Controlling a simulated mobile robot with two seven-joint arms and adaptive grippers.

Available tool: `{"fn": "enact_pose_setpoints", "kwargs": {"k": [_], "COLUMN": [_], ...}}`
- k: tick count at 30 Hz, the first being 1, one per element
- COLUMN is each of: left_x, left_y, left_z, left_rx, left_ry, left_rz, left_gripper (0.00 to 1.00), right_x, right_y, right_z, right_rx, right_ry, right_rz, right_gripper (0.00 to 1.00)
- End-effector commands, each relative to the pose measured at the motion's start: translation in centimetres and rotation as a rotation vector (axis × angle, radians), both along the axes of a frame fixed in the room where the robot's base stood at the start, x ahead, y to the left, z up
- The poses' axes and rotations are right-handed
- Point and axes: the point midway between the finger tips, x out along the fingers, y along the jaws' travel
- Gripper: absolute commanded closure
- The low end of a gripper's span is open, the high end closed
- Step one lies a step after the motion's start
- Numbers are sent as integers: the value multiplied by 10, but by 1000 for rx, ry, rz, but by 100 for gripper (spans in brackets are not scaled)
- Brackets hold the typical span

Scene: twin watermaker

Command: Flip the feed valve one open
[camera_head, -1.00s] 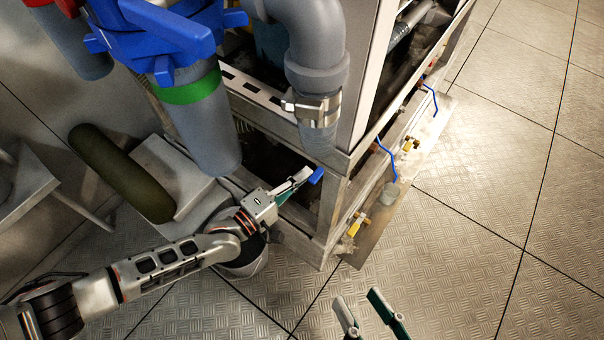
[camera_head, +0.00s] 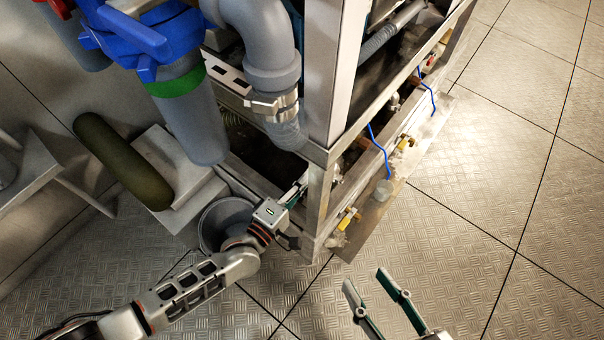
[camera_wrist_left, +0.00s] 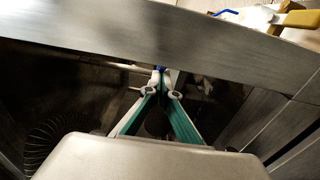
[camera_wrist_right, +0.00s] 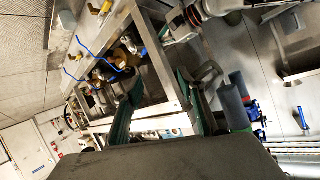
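My left gripper (camera_head: 296,192) reaches into the lower corner of the metal frame. In the left wrist view its teal fingers (camera_wrist_left: 160,76) come together on a small blue piece (camera_wrist_left: 158,69), which looks like a valve handle. Little of this piece shows; whether it is feed valve one I cannot tell, and in the head view it is hidden. A yellow-handled valve (camera_head: 348,217) sits on the frame's outer side and also shows in the left wrist view (camera_wrist_left: 298,18). My right gripper (camera_head: 365,281) is open and empty over the floor.
The metal frame (camera_head: 318,205) surrounds the left fingertips. A grey pipe (camera_head: 268,55) and a blue-topped filter housing (camera_head: 190,115) stand above the left arm. A grey bucket (camera_head: 222,215) is beside the left wrist. The floor at right (camera_head: 480,180) is clear.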

Motion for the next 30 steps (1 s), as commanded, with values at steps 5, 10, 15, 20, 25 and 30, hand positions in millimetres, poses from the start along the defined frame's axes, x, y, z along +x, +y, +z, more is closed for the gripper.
{"fn": "enact_pose_setpoints", "kwargs": {"k": [5,10,15,20,25,30], "left_x": [-8,-11,-13,-13,-13,-13], "left_y": [-13,-21,-26,-29,-29,-29], "left_z": [-3,-3,-2,-2,-2,-2], "left_rx": [-2,1,0,0,1,1], "left_ry": [5,4,4,4,3,3], "left_rz": [-1,-2,-2,-2,-2,-2], "left_gripper": [100,100,100,100,100,100], "right_x": [-3,-3,-3,-3,-3,-3], "right_y": [6,10,11,11,11,11], "right_z": [-1,0,0,0,0,0], "right_rx": [28,52,63,66,67,67], "right_ry": [10,14,13,13,14,14], "right_rz": [-4,-10,-16,-16,-16,-16], "right_gripper": [60,60,60,60,60,60]}}
